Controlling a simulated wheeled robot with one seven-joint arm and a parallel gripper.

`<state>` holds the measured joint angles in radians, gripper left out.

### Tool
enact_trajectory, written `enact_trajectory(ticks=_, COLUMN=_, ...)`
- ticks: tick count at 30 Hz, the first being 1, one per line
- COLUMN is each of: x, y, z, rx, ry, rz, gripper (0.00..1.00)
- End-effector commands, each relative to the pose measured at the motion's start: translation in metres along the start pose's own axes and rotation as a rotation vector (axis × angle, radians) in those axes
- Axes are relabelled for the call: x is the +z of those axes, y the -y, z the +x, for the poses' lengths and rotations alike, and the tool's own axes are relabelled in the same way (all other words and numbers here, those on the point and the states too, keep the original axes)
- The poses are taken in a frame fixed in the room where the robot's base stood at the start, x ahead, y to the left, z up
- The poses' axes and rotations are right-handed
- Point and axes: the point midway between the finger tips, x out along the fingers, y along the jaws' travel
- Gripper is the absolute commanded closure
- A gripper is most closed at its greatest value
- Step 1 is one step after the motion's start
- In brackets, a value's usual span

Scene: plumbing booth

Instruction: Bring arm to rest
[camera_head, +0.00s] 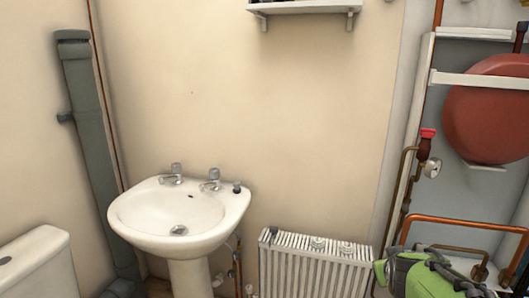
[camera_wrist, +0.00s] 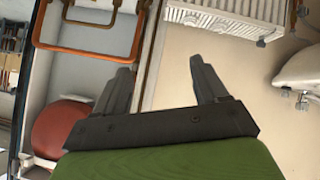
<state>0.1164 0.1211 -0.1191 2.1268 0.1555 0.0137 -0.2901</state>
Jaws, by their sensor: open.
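My gripper (camera_wrist: 161,72) shows in the wrist view with its two dark grey fingers spread apart. Nothing is between the fingers, and the gripper is open and empty. The green body behind the fingers fills the bottom of that view. In the head view, green and grey parts of my arm show at the bottom right, in front of the copper pipes (camera_head: 462,221) and just right of the white radiator (camera_head: 315,270). The fingertips cannot be made out clearly there.
A white washbasin (camera_head: 180,238) with two taps stands left of the radiator. A toilet cistern (camera_head: 38,265) and a grey waste pipe (camera_head: 85,130) are at the left. A red vessel (camera_head: 487,112) and a gauge (camera_head: 432,168) are at the right. A shelf (camera_head: 305,7) hangs above bare wall.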

Motion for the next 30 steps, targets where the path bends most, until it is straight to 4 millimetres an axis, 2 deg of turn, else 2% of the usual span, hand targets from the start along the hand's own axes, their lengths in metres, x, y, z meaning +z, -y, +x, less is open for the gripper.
enact_trajectory(ticks=1, x=0.004, y=0.013, z=-0.036, rx=-0.056, ry=0.017, rz=0.032, gripper=0.28)
enact_trajectory(ticks=3, x=0.021, y=0.032, z=-0.081, rx=-0.135, ry=0.065, rz=0.067, gripper=0.28)
enact_trajectory(ticks=6, x=0.049, y=0.053, z=-0.133, rx=-0.221, ry=0.129, rz=0.091, gripper=0.28)
enact_trajectory(ticks=12, x=0.109, y=0.079, z=-0.205, rx=-0.323, ry=0.239, rz=0.093, gripper=0.28)
enact_trajectory(ticks=17, x=0.159, y=0.091, z=-0.247, rx=-0.366, ry=0.317, rz=0.077, gripper=0.28)
enact_trajectory(ticks=26, x=0.101, y=0.065, z=-0.295, rx=-0.364, ry=0.325, rz=0.079, gripper=0.28)
enact_trajectory(ticks=30, x=0.068, y=0.049, z=-0.324, rx=-0.364, ry=0.324, rz=0.079, gripper=0.28)
